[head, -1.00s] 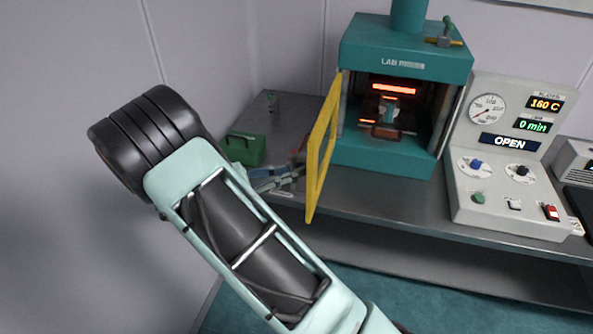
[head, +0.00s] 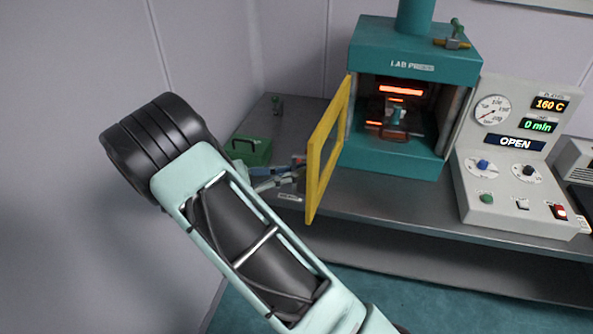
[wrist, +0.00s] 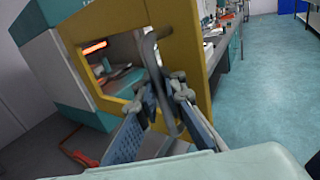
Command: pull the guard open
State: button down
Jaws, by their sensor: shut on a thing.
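The guard (head: 319,165) is a yellow frame hinged at the left front of the teal press (head: 390,163). It stands swung open, out to the left of the press opening, and it also shows in the wrist view (wrist: 190,50). In the wrist view its grey loop handle (wrist: 151,50) sits between the fingers of my gripper (wrist: 166,92), which is shut on it. In the head view my gripper (head: 291,174) is just left of the guard's outer part. Its fingertips and the handle are hard to make out there.
Inside the press, glowing orange platens (head: 400,90) show. The control panel (head: 515,165) at right reads 160 C and OPEN. A green box (head: 250,150) stands on the steel bench behind my gripper. Teal floor (head: 400,290) in front is clear.

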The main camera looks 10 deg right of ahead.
jog(key=shift+s+a+f, duration=0.1)
jog(key=shift+a+f, duration=0.05)
jog(key=shift+f, duration=0.05)
jog(key=c, duration=2.1)
grip_release()
jog(key=shift+s+a+r, duration=0.1)
jog(key=a, duration=1.1)
jog(key=shift+s+a, duration=0.25)
jog(key=shift+a, duration=0.15)
